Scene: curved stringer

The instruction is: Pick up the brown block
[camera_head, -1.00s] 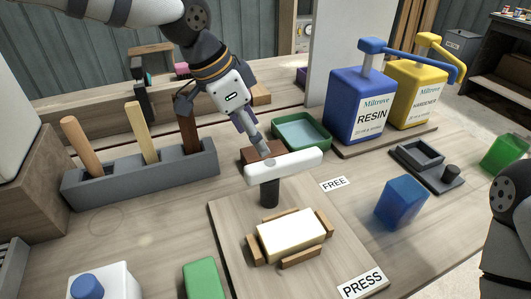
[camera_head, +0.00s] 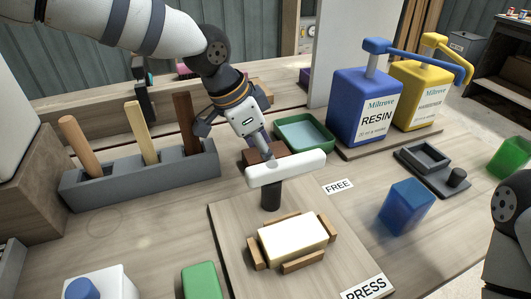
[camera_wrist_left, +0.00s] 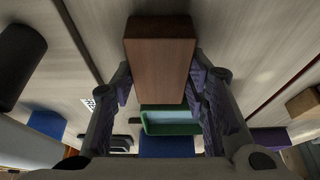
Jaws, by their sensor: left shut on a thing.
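The brown block (camera_head: 277,150) is behind the white-topped press handle (camera_head: 286,168), which hides part of it. It shows whole and reddish brown in the left wrist view (camera_wrist_left: 160,58), between my fingers. My left gripper (camera_head: 262,148) reaches down to it from behind, with a finger on each side; in the left wrist view the gripper (camera_wrist_left: 161,82) is shut on the block. I cannot tell whether the block is clear of the table. My right gripper is out of view; only part of my right arm shows at the right edge.
A green tray (camera_head: 304,133) lies just behind the block. A grey rack (camera_head: 140,177) with upright sticks stands to the left. Blue resin (camera_head: 362,105) and yellow hardener (camera_head: 417,97) bottles stand at the back right. A pale block (camera_head: 292,238) sits between wooden stops in front.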

